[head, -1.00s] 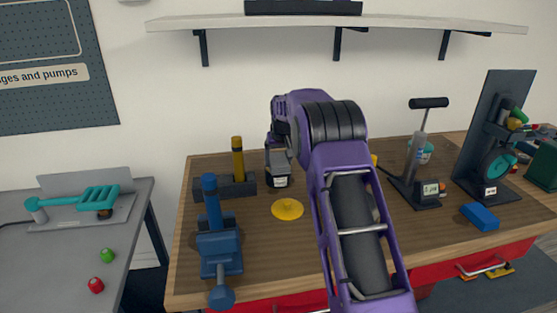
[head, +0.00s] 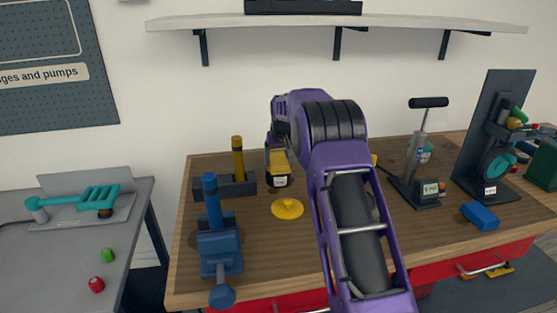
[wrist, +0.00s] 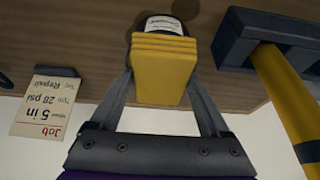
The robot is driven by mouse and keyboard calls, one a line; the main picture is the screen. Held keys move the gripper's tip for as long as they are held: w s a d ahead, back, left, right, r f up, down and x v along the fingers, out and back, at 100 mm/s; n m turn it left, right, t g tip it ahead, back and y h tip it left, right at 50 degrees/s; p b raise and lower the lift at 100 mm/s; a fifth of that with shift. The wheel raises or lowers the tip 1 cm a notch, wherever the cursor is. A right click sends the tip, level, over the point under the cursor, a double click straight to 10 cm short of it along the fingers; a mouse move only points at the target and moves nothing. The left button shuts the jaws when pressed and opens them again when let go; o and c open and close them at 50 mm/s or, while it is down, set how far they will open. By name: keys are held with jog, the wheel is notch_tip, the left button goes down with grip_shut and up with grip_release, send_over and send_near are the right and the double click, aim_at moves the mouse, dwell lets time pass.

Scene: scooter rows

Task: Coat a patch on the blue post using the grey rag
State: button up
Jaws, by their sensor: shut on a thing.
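The blue post (head: 211,200) stands upright in a blue vise (head: 219,250) at the front left of the wooden bench. My gripper (wrist: 165,85) is shut on a folded, layered pad, the rag (wrist: 163,75), which looks yellow now, not grey. In the head view the rag (head: 279,161) is at a dark pot with a white label (head: 279,182), behind and right of the blue post. The pot also shows just beyond the rag in the wrist view (wrist: 160,15). The rag hides the pot's opening, so I cannot tell whether they touch.
A yellow post (head: 238,158) stands in a dark block (head: 224,187) left of the pot. A yellow knobbed disc (head: 287,209) lies in front of the pot. A pump (head: 420,165) and a blue block (head: 479,216) are at the right. A job card (wrist: 45,105) shows in the wrist view.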

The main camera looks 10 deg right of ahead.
aim_at(277, 156)
jog(key=shift+r+p, duration=1.55)
jog(key=shift+r, duration=1.9)
